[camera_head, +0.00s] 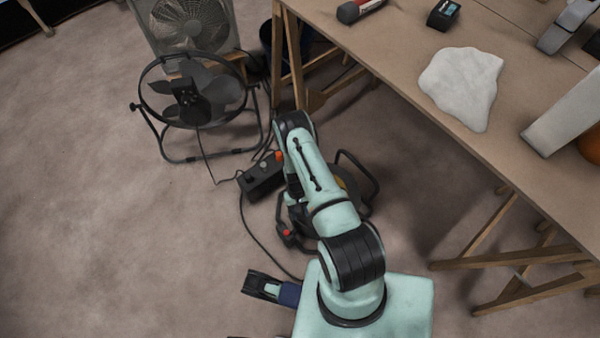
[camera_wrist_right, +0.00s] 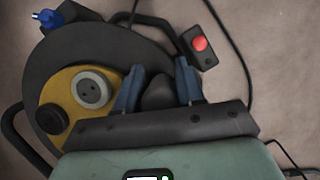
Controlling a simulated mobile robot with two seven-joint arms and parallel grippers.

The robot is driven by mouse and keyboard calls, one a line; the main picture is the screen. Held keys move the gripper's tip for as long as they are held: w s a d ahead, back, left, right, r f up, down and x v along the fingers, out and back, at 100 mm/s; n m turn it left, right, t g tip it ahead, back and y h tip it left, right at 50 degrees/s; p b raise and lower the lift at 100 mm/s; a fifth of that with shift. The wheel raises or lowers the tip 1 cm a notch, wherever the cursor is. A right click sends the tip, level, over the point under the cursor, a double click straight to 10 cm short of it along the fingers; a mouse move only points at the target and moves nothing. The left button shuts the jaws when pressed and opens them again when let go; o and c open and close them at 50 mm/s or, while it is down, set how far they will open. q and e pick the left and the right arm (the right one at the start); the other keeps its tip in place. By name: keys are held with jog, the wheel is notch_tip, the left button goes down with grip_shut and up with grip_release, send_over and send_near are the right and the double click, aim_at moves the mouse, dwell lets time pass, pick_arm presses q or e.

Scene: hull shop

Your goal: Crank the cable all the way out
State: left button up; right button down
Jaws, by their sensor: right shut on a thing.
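The cable reel (camera_wrist_right: 60,65) is a dark drum with a yellow face, a white socket (camera_wrist_right: 93,89) and a black round knob in the right wrist view. In the head view the reel (camera_head: 368,198) stands on the floor, largely covered by my right arm. My right gripper (camera_wrist_right: 158,88) is shut on a dark rounded crank knob (camera_wrist_right: 157,94), held between its two slate-blue fingers. This grip is hidden in the head view. A thin dark cable (camera_head: 250,230) lies on the floor left of the reel. How much cable is on the drum cannot be told.
A black box with an orange knob (camera_head: 262,178) lies left of the reel. A red button (camera_head: 286,233) sits near the reel's lower left. A black round fan (camera_head: 190,98) and a box fan (camera_head: 190,22) stand behind. The wooden table (camera_head: 410,120) is at right; floor at left is clear.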

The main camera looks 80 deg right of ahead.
jog(key=c, duration=0.8)
grip_release()
jog(key=shift+s+d, duration=0.25)
jog(key=shift+d, duration=0.15)
jog(key=shift+w+a, duration=0.1)
pick_arm(q)
jog(key=shift+g+h, duration=0.4)
jog(key=shift+g, duration=0.3)
jog(key=s+r+p, duration=0.1)
jog(key=s+d+r, duration=0.1)
jog(key=s+d+r+p, duration=0.1)
jog(key=s, duration=0.1)
jog(key=shift+s+d+p, duration=0.1)
jog(key=shift+p, duration=0.25)
pick_arm(e)
jog(key=v, duration=1.3)
jog(key=shift+r, duration=0.2)
jog(key=shift+w, duration=0.1)
